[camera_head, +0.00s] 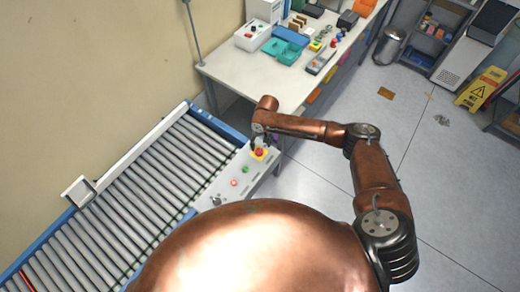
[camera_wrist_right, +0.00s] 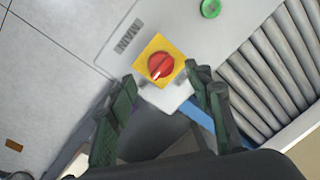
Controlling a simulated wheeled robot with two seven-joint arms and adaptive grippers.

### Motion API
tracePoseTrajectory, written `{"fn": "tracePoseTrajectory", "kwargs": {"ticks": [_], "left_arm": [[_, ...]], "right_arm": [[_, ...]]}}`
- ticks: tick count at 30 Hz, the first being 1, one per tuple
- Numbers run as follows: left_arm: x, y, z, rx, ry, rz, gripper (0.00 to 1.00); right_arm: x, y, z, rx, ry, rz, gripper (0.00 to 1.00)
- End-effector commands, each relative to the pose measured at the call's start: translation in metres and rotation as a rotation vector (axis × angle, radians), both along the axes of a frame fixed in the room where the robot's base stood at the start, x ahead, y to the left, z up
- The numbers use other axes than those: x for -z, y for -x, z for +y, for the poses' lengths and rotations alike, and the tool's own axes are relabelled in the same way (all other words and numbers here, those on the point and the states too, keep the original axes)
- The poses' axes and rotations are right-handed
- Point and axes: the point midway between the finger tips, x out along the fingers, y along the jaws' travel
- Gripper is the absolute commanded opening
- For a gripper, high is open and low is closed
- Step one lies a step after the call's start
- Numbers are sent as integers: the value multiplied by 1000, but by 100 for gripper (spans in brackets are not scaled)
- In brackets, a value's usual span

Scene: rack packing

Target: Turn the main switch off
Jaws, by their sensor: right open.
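The main switch (camera_wrist_right: 160,66) is a round red rotary knob on a square yellow plate, on a light grey panel marked MAIN. Its raised grip runs at a slant in the right wrist view. In the head view the switch (camera_head: 259,152) sits at the panel's far end, beside the roller conveyor. My right gripper (camera_wrist_right: 166,84) is open and empty, its fingers spread on either side of the switch's near edge in the wrist view. In the head view the right gripper (camera_head: 265,139) is close over the switch. I cannot tell whether it touches. My left gripper is out of view.
The control panel (camera_head: 223,190) also carries a green button (camera_wrist_right: 210,8) and a red button (camera_head: 234,183). The roller conveyor (camera_head: 150,180) runs alongside. A white workbench (camera_head: 232,70) with bins and tools stands behind. Open floor lies to the right.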

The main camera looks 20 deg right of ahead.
Motion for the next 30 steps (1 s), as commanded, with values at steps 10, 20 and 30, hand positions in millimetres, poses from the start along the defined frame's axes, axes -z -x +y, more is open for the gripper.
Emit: {"fn": "tracePoseTrajectory", "kwargs": {"ticks": [10, 20, 30], "left_arm": [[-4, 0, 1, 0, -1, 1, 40], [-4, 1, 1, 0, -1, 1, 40], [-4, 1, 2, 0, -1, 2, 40]], "right_arm": [[45, 0, 5, -1, -1, -1, 47], [50, 0, 5, -2, -1, -2, 47], [50, 0, 5, -2, 0, -2, 25]]}}
